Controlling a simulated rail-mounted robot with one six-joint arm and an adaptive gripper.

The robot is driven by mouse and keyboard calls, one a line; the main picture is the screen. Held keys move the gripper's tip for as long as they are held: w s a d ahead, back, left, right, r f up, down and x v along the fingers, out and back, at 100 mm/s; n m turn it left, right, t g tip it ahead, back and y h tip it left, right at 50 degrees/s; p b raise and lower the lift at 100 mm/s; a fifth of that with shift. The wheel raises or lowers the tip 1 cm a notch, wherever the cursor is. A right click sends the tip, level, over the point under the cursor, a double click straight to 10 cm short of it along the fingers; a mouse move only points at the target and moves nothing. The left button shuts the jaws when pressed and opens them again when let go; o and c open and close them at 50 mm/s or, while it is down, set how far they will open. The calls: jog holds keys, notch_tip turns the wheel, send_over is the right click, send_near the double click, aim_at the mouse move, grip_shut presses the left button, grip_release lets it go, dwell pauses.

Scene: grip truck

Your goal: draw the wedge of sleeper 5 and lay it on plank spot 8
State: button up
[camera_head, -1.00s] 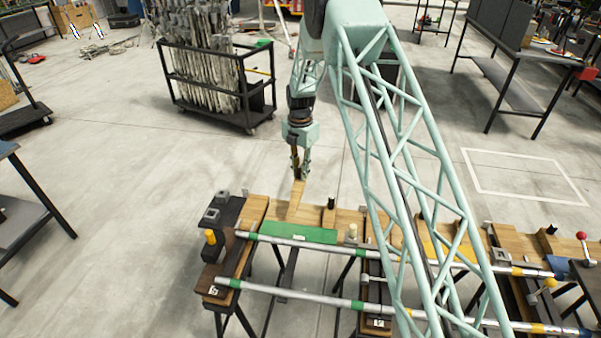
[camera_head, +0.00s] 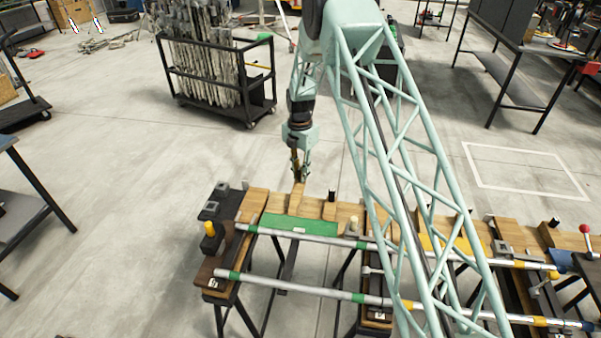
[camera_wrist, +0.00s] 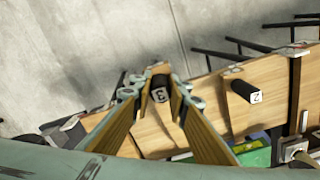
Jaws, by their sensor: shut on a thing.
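My gripper (camera_head: 300,176) points down over the wooden plank at the left of the work stand. The gripper is shut on this peg. In the body view a light wooden piece (camera_head: 297,196), which looks like the wedge, stands just under the fingertips. Whether its foot touches the plank, I cannot tell. A second black peg (camera_wrist: 243,91), its mark like a 2, stands to the right. I cannot make out sleeper or spot numbers.
A green plate (camera_head: 300,228) lies in front of the plank. Two rails (camera_head: 290,289) with coloured bands run along the stand. A yellow-topped knob (camera_head: 209,229) stands at its left end. My lattice arm hides part of the stand. A loaded black cart (camera_head: 215,85) stands behind.

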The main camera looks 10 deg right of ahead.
aim_at(297, 190)
jog(key=shift+s+a+f, duration=0.1)
jog(key=shift+s+f, duration=0.05)
jog(key=shift+f, duration=0.4)
jog(key=shift+s+a+f+b, duration=0.2)
jog(key=shift+s+a, duration=0.2)
jog(key=shift+s, duration=0.55)
jog(key=shift+s+a+f+b, duration=0.15)
jog(key=shift+s+a, duration=0.3)
jog(key=shift+s, duration=0.45)
jog(key=shift+s+a+f+b, duration=0.1)
jog(key=shift+s+a+b, duration=0.25)
jog(key=shift+s, duration=0.6)
jog(key=o, duration=1)
jog(key=shift+r, duration=0.1)
jog(key=shift+a+r, duration=0.1)
jog(key=shift+r, duration=5.85)
